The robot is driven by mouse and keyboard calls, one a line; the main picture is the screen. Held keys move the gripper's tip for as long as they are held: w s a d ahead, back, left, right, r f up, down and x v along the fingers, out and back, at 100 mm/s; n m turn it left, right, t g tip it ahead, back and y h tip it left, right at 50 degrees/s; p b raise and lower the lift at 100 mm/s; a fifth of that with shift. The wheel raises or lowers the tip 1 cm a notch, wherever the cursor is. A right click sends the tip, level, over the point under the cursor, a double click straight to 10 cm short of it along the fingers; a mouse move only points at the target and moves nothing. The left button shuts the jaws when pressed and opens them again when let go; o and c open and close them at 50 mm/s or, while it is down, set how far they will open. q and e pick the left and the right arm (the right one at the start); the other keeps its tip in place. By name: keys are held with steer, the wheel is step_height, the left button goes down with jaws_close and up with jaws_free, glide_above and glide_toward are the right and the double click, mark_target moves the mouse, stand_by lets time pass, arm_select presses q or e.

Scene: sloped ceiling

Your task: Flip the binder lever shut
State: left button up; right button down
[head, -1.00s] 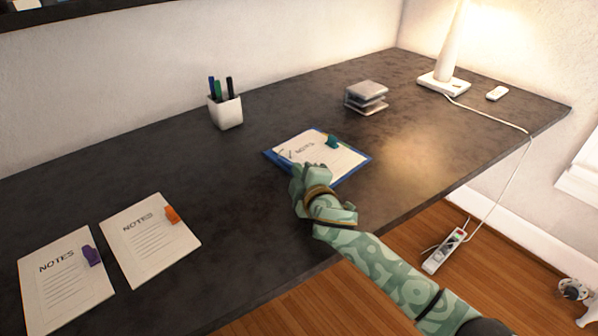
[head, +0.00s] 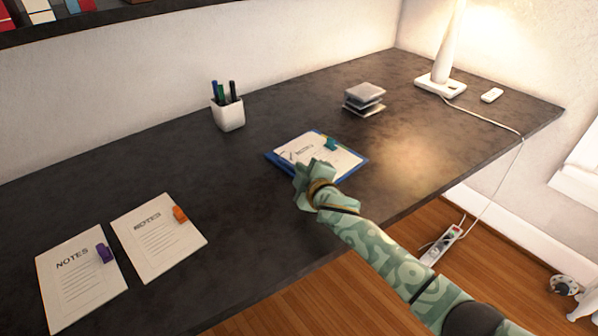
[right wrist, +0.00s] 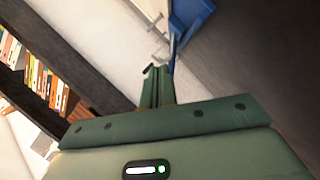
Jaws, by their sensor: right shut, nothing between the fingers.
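The blue binder (head: 350,176) lies on the dark desk with white notes paper and a teal tab on it. My right gripper (head: 303,184) is at its near left edge, partly hiding that corner. In the right wrist view the shut green fingers (right wrist: 158,84) point at the blue binder (right wrist: 192,14), with nothing held between them. Thin metal parts (right wrist: 158,22) show beside the binder there. I cannot tell which of these is the lever, or whether the fingers touch it. My left gripper is out of view.
Two notes sheets, with a purple tab (head: 104,253) and an orange tab (head: 180,214), lie at left. A white pen cup (head: 228,113), stacked trays (head: 364,97) and a lamp base (head: 440,84) stand farther back. The desk between them is clear.

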steer(key=shift+w+d+r+m+g+p, duration=0.35)
steer(key=shift+r+m+p, duration=0.2)
steer(key=shift+p, duration=0.75)
steer(key=shift+w+d+f+m+g+y+p, duration=0.15)
steer(key=shift+m+g+p, duration=0.1)
steer(key=shift+m+p, duration=0.2)
steer(key=shift+w+d+r+m+g+y+p, duration=0.1)
steer(key=shift+d+m+g+y+p, duration=0.15)
steer(key=shift+p, duration=0.2)
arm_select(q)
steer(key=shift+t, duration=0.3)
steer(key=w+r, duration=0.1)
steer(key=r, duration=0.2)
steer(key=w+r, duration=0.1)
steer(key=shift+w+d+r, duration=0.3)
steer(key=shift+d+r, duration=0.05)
arm_select(e)
steer(key=shift+f, duration=0.1)
arm_select(q)
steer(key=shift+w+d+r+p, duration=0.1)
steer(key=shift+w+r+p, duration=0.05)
steer(key=shift+p, duration=0.2)
arm_select(e)
steer(key=shift+w+d, duration=0.2)
steer(key=shift+d, duration=0.05)
